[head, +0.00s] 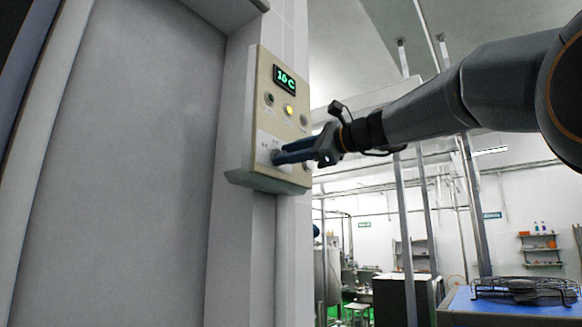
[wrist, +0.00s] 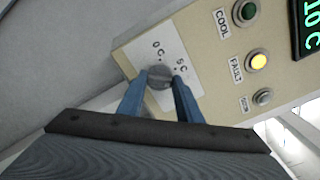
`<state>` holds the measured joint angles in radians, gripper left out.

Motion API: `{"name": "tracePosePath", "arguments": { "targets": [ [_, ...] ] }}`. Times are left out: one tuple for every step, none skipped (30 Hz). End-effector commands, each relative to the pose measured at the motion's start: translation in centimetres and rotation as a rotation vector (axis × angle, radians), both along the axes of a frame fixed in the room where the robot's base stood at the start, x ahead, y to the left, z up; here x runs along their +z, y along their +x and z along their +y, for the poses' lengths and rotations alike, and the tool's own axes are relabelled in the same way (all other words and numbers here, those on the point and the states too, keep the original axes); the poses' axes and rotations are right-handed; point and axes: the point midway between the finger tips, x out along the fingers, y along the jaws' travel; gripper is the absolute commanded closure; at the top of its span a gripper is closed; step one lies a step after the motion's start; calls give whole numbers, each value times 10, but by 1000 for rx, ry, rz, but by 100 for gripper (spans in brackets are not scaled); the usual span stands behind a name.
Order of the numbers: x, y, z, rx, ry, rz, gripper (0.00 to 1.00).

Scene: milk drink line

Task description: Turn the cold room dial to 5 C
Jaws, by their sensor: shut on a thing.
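The cold room control panel (head: 262,118) is a cream box on the wall beside a large grey door. Its green display (head: 285,78) reads 10 C. The grey dial (wrist: 159,76) sits on a white plate (wrist: 146,49) low on the panel, with scale marks printed around it that are only partly legible. My gripper (wrist: 160,82) has its two blue fingers on either side of the dial and is shut on it. In the head view my gripper (head: 277,157) reaches the panel from the right, and its fingers mostly hide the dial.
The lamp marked FAULT (wrist: 257,60) glows yellow; the COOL lamp (wrist: 245,11) is dark green and a small grey button (wrist: 263,97) sits below. The grey door (head: 120,170) fills the left. A blue-topped table (head: 460,305) stands lower right.

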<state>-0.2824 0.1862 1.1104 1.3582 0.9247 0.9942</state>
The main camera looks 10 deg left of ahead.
Motion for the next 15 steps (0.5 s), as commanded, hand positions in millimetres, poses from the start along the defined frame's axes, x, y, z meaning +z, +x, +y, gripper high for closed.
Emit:
{"name": "tracePosePath", "arguments": {
  "targets": [
    [-5,1,1,3,-18,-41,90],
    [-5,1,1,3,-29,-68,90],
    [-5,0,1,2,-43,-104,90],
    [-5,0,1,2,-53,-129,90],
    [-5,0,1,2,-66,-156,90],
    [-5,0,1,2,-79,-190,90],
    [-5,0,1,2,-89,-215,90],
    [-5,0,1,3,-100,-240,90],
    [-5,0,1,3,-113,-272,90],
    [-5,0,1,3,-123,-296,90],
    [-5,-1,1,3,-132,-319,90],
    [-5,-1,1,3,-145,-349,90],
    [-5,-1,1,3,-154,-369,90],
    [-5,-1,1,3,-163,-389,90],
    [-5,-1,1,3,-173,-415,90]
  ]
}}
